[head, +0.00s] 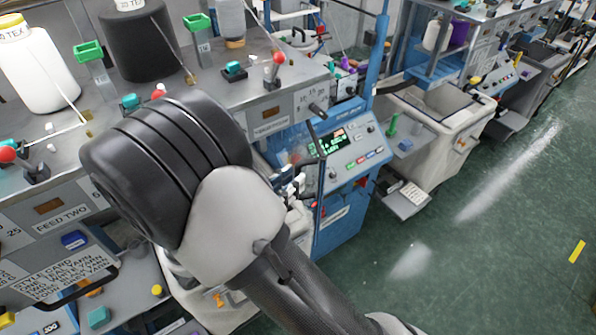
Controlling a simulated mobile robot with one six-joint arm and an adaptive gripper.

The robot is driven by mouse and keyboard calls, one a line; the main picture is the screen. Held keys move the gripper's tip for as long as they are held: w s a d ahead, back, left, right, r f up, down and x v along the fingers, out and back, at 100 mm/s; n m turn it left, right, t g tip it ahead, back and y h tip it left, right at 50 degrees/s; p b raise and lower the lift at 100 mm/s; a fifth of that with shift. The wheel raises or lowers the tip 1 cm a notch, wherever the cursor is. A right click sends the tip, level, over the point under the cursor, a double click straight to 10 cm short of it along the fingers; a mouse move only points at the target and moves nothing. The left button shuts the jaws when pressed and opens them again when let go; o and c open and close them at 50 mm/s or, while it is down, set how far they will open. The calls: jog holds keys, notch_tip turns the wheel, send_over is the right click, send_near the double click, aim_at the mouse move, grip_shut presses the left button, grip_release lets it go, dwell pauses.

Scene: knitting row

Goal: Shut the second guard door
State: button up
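I cannot make out for certain which part is the second guard door. A blue upright frame (379,50) stands at the right end of the near machine, beside the blue control panel (335,150). Another blue frame (433,62) stands on the machine beyond it. Whether either carries a door, open or shut, I cannot tell. My arm's large black and grey joint fills the left middle of the head view and hides part of the near machine. I cannot identify my gripper; small grey and black parts show just right of the joint, but what they belong to is unclear.
Yarn cones, one white (35,68) and one black (140,40), stand on the near machine's grey top. A curved black handle (75,292) crosses its lower front. A pale bin (440,125) stands beyond the panel. The green floor (480,260) at right is open.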

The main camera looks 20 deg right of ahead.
jog(key=shift+x, duration=1.6)
grip_shut()
